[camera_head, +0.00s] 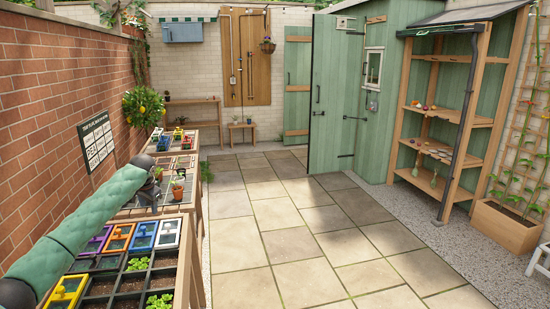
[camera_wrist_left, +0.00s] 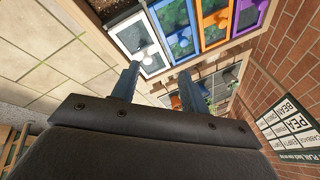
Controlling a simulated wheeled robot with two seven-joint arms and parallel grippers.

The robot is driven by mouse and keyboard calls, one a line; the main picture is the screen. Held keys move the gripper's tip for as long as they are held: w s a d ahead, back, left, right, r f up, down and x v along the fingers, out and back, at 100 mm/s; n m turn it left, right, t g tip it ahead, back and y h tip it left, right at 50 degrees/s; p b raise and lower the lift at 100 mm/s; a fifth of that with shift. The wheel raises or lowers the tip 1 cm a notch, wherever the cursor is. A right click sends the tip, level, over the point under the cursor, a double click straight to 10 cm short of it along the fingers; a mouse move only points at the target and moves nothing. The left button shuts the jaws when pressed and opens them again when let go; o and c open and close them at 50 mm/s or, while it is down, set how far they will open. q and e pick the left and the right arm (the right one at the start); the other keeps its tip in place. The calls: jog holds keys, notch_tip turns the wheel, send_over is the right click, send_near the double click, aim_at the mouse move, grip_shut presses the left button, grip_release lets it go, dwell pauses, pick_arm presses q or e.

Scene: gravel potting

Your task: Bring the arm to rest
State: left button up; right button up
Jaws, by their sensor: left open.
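My left arm (camera_head: 85,222) in its green padded sleeve reaches in from the lower left in the head view. My left gripper (camera_head: 148,196) is at its far end, above the potting benches along the brick wall. In the left wrist view the two dark fingers of this gripper (camera_wrist_left: 158,82) stand apart with nothing between them. A small terracotta pot with a plant (camera_head: 178,188) stands just right of the gripper in the head view; I cannot tell how far apart they are. My right gripper is not in view.
Lidded boxes, among them a white one (camera_head: 168,234) and a yellow one (camera_head: 66,291), line the near bench beside seedling trays (camera_head: 128,286). A sign (camera_head: 97,140) hangs on the brick wall (camera_head: 50,100). The paved floor (camera_head: 270,215) to the right is clear.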

pick_arm(q)
jog(key=d+r+t, duration=0.4)
jog(key=d+r, duration=0.4)
jog(key=d, duration=0.4)
jog(key=s+d+f+t+h, duration=0.1)
jog(key=s+d+f+t, duration=0.1)
jog(key=s+d+f, duration=0.85)
jog(key=s+d+f+n+g, duration=0.1)
jog(key=s+d+f+g, duration=0.1)
jog(key=s+f, duration=1.2)
jog(key=s+d+f+n+g+h, duration=0.1)
jog(key=s+d+f+g, duration=0.2)
jog(key=s+f, duration=1.1)
jog(key=s+d+f+g+h, duration=0.1)
jog(key=s+d+f+g, duration=0.2)
jog(key=s+f, duration=1.1)
jog(key=s+d, duration=0.1)
jog(key=s, duration=1.4)
jog(key=shift+s+n, duration=0.35)
jog(key=shift+n, duration=0.05)
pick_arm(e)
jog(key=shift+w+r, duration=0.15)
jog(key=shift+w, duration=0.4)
pick_arm(q)
jog(key=shift+d, duration=0.1)
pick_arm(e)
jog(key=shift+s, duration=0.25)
